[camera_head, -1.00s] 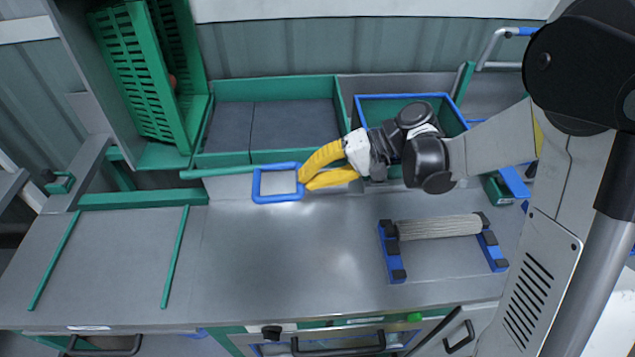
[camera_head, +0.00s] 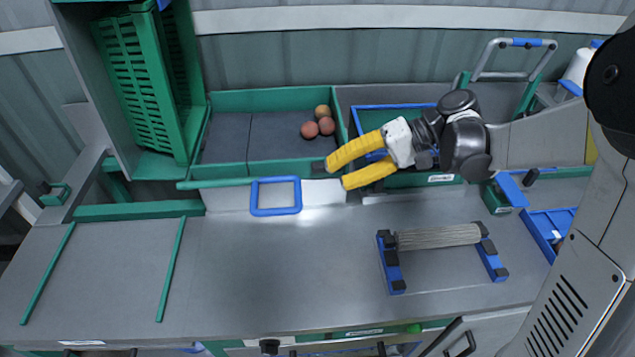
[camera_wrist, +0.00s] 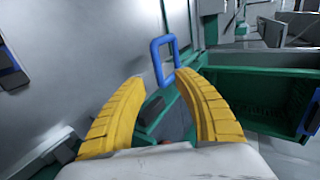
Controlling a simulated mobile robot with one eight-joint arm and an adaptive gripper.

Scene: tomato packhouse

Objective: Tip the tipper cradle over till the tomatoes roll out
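The tipper cradle (camera_head: 178,160) stands at the left with a slatted green crate (camera_head: 135,90) turned steeply on its side in it. A green bar (camera_head: 222,184) runs right from it to a blue loop handle (camera_head: 276,211). Three reddish tomatoes (camera_head: 310,130) lie at the right of a green-walled tray (camera_head: 280,99) beside the cradle. My gripper (camera_head: 341,174) is open and empty, right of the handle and apart from it. In the wrist view the handle (camera_wrist: 153,62) shows beyond my spread yellow fingers (camera_wrist: 161,78).
A blue-rimmed green bin (camera_head: 365,122) is partly hidden behind my gripper. A blue-ended stand with a ribbed roller (camera_head: 438,236) sits on the bench at right. The bench middle (camera_head: 280,265) is clear. Two green strips (camera_head: 172,270) lie at left.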

